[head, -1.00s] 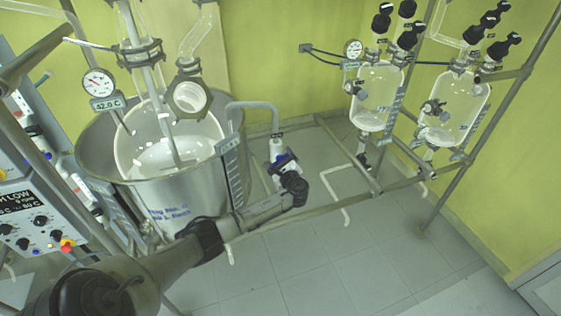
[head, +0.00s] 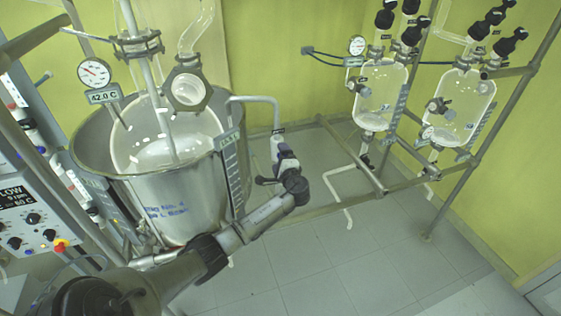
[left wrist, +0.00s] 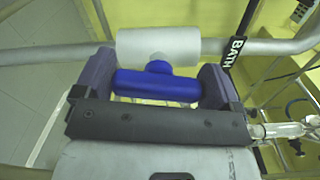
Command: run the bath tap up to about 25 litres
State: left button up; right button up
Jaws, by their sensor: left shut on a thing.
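The steel bath (head: 170,205) stands at the left in the head view, with a glass vessel (head: 150,150) inside it. The bath tap (head: 278,141) is on the pipe that bends down beside the bath. My left gripper (head: 285,160) is at this tap and hides its handle there. In the left wrist view, the blue tap handle (left wrist: 155,85) lies between the purple fingers of my left gripper, which is shut on it. The white valve body (left wrist: 158,46) is just beyond, with a black BATH tag (left wrist: 232,52). A level scale (head: 231,165) is on the bath's right side; its reading is too small to tell.
A dial gauge (head: 94,72) and a 42.0 C display (head: 104,96) are above the bath. A control box (head: 25,215) stands at the far left. Two glass vessels (head: 380,95) hang on a pipe frame at the right. The floor (head: 320,255) in front is clear.

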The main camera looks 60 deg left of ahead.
pick_arm(q)
jog(key=shift+n, duration=0.3)
dwell(0.4)
jog(key=o, duration=0.6)
jog(key=shift+o, duration=0.2)
jog(key=v, duration=1.4)
jog(key=shift+p, duration=0.45)
